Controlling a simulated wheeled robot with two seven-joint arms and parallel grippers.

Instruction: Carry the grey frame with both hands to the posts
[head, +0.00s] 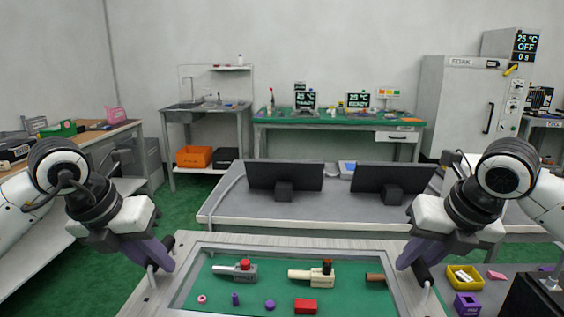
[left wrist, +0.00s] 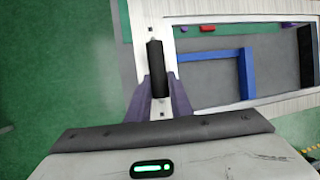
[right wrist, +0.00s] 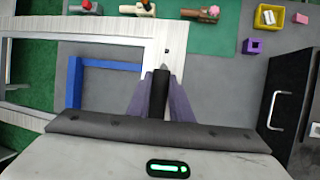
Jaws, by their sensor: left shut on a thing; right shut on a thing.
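The pale grey frame (head: 290,244) spans between my two grippers in the head view, with a wide open middle. My left gripper (head: 163,260) is shut on a black handle on its left side; the left wrist view shows this handle (left wrist: 156,70) between the purple fingers. My right gripper (head: 412,268) is shut on a matching black handle on the right side, seen in the right wrist view (right wrist: 159,92). The frame looks about level; I cannot tell its height above the table. I cannot clearly make out the posts.
Through the opening, a green mat carries a red block (head: 306,306), a purple disc (head: 270,304) and other small parts. Blue bars (left wrist: 215,56) lie on grey. A yellow bin (head: 465,277) stands at the right. Two monitors (head: 285,178) (head: 392,180) stand on a desk behind.

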